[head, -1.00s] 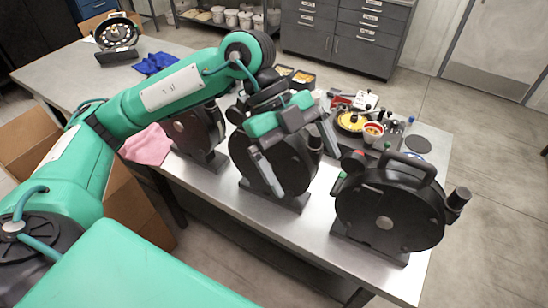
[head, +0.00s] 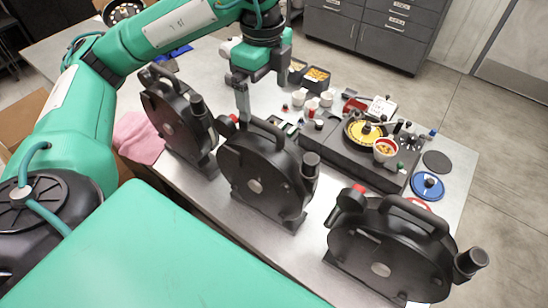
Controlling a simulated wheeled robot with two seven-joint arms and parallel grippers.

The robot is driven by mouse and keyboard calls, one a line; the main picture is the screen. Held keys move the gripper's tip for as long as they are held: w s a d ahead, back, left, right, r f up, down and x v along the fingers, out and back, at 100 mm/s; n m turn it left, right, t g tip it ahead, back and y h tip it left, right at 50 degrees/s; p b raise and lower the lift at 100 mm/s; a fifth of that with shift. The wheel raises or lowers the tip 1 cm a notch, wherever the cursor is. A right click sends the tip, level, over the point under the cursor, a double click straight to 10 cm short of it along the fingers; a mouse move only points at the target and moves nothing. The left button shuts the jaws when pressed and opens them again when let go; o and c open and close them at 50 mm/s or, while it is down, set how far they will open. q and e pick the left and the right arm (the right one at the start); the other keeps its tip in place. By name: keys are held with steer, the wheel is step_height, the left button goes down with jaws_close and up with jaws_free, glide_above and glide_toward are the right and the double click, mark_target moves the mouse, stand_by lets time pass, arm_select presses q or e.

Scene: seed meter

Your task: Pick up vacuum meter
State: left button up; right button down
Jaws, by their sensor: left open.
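Three black disc-shaped vacuum meters stand upright on stands on the metal table: a left one (head: 176,118), a middle one (head: 256,178) and a right one (head: 382,252). Each has a round housing, and the middle and right ones show an arched top handle and a side cylinder. My left gripper (head: 246,112) is open, fingers pointing down, just above and behind the handle of the middle meter. One finger overlaps the handle area in the picture; I cannot tell if it touches. My right gripper is not in view.
Behind the meters, a black tray (head: 345,150) holds a yellow disc (head: 362,130) and a cup (head: 385,150). Small cups and bins of yellow bits stand near my arm. A blue disc (head: 427,186) lies at the right. A pink cloth (head: 138,138) lies at the left edge.

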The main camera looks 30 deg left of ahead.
mark_target(264, 138)
arm_select(q)
steer(key=f, duration=0.1)
steer(key=s+f, duration=0.1)
steer(key=f, duration=0.1)
steer(key=shift+s, duration=0.1)
steer(key=f, duration=0.3)
steer(key=shift+w+f, duration=0.2)
steer(key=shift+f, duration=0.8)
steer(key=shift+f+p, duration=0.2)
steer(key=shift+p, duration=0.15)
steer(key=shift+f+p, duration=0.4)
steer(key=shift+f, duration=0.15)
step_height(264, 138, down, 3)
steer(key=shift+a+p, duration=0.1)
steer(key=shift+p, duration=0.75)
steer(key=shift+f, duration=0.4)
steer(key=c, duration=2.1)
steer(key=shift+w+r, duration=0.1)
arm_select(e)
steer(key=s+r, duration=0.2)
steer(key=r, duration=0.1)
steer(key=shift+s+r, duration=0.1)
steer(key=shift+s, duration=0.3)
